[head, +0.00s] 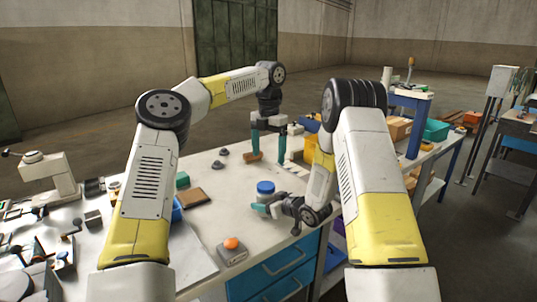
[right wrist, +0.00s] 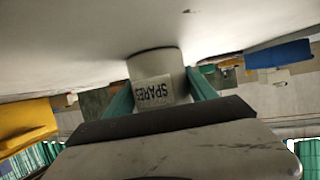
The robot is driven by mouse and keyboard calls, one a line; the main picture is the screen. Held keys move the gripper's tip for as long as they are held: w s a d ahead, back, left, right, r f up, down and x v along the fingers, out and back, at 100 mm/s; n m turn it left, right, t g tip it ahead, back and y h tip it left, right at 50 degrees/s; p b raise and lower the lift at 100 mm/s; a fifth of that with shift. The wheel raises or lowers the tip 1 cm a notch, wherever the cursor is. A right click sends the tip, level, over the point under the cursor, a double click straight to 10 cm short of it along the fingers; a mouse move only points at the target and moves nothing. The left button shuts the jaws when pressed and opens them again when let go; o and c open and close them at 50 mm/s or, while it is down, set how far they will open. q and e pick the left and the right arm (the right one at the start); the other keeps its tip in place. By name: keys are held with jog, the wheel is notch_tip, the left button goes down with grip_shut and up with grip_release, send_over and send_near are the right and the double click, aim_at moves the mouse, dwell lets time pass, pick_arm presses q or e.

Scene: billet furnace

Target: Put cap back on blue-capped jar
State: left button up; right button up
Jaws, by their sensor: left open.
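The jar (head: 265,197) stands upright on the bench, pale with a blue cap (head: 265,186) on its top; whether the cap is seated tightly I cannot tell. In the right wrist view, which is upside down, the jar (right wrist: 155,66) shows a "SPARES" label, and its top is hidden. My right gripper (head: 266,209) is low at the jar, with a teal finger on each side of it, seemingly closed on its body. My left gripper (head: 268,146) points down above the bench behind the jar, its teal fingers wide apart and empty.
An orange-brown piece (head: 253,156) lies by my left gripper's fingertip. A grey box with an orange button (head: 232,249) is at the front edge. A brown block (head: 194,197) lies left. The bench between is mostly clear.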

jog(key=o, duration=0.4)
jog(key=v, duration=0.8)
jog(key=shift+f, duration=0.1)
